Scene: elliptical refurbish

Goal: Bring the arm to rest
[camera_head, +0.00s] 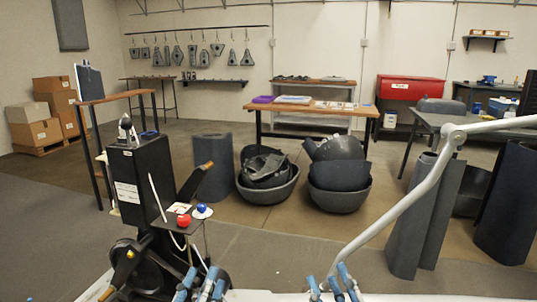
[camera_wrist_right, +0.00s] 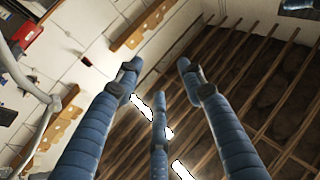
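My left gripper (camera_head: 203,280) shows at the bottom edge of the head view, left of centre. Its blue fingers point up and stand apart, with nothing seen between them; its base is cut off. My right gripper (camera_head: 327,279) shows at the bottom edge, right of centre, also with fingers up and apart. In the right wrist view the right gripper (camera_wrist_right: 158,68) is open and empty, its three blue fingers spread toward the wall and slatted ceiling. Neither gripper appears to touch anything.
A black machine (camera_head: 140,180) with red and blue knobs stands close at the left. A pale curved tube (camera_head: 400,205) rises at the right beside dark upright panels (camera_head: 410,235). Dark bins (camera_head: 268,187) sit on the floor ahead. A wooden-topped table (camera_head: 315,107) stands behind them.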

